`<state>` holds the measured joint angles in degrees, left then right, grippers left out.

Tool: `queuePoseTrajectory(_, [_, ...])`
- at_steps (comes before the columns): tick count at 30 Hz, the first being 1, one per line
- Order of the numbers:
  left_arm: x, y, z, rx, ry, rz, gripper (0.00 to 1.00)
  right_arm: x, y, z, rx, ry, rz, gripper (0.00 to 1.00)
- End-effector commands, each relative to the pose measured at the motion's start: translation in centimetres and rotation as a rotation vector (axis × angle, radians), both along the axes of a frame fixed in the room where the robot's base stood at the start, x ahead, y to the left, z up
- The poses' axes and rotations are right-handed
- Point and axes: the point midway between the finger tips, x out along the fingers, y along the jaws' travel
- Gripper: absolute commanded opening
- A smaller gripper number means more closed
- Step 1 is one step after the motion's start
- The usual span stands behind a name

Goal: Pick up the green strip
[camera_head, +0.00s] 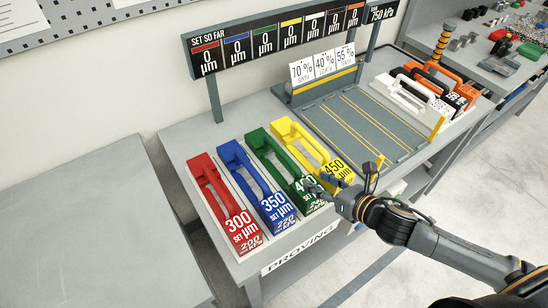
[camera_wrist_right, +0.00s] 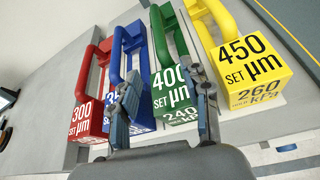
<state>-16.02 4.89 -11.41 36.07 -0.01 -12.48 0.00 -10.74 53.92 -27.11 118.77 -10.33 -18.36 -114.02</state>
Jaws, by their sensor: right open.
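The green strip (camera_head: 276,165) lies on the grey bench between the blue strip (camera_head: 248,178) and the yellow strip (camera_head: 303,148). Its labelled front block reads 400 µm and is partly covered by my gripper in the head view. My right gripper (camera_head: 314,183) is open and empty at the front end of the green strip. In the right wrist view its fingers (camera_wrist_right: 165,98) reach toward the green strip (camera_wrist_right: 164,45), one finger over the blue block and one over the green block's right side. I cannot tell whether they touch. My left gripper is not in view.
A red strip (camera_head: 219,203) stands at the left of the row. A grey platform with yellow lines (camera_head: 360,124) lies to the right, with white, black and orange pieces (camera_head: 400,93) beyond it. A sign board (camera_head: 280,36) rises behind. An empty grey table (camera_head: 90,230) is at the left.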

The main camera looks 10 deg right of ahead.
Motion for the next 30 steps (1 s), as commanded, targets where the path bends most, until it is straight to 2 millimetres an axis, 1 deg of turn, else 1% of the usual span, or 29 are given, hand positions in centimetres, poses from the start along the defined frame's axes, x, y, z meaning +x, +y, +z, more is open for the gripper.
queuePoseTrajectory(2, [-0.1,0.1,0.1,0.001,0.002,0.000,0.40,0.2,0.1,0.0,0.000,0.000,0.001,0.47])
queuePoseTrajectory(5, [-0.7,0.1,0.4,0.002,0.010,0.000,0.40,1.1,0.4,-0.2,0.002,-0.001,-0.001,0.47])
queuePoseTrajectory(8, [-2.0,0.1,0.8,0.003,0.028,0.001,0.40,2.6,1.2,-0.7,0.003,-0.003,0.000,0.47])
queuePoseTrajectory(12, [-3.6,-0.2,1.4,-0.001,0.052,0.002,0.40,5.1,2.3,-1.7,0.003,-0.003,0.000,0.47])
queuePoseTrajectory(15, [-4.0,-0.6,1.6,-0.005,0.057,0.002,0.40,6.2,2.8,-2.5,0.003,-0.001,0.000,0.47])
queuePoseTrajectory(19, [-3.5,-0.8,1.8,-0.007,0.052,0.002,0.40,7.1,3.2,-3.0,0.001,-0.001,0.001,0.47])
queuePoseTrajectory(23, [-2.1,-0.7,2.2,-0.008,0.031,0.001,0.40,7.7,3.4,-3.1,0.001,0.000,0.001,0.47])
queuePoseTrajectory(25, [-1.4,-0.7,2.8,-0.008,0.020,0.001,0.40,8.4,3.6,-3.1,0.002,0.001,-0.001,0.47])
queuePoseTrajectory(27, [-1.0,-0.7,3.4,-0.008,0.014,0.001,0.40,9.3,3.9,-3.2,0.003,0.000,-0.001,0.47])
queuePoseTrajectory(30, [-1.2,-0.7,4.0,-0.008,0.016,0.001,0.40,10.5,4.2,-3.5,0.003,-0.001,0.000,0.47])
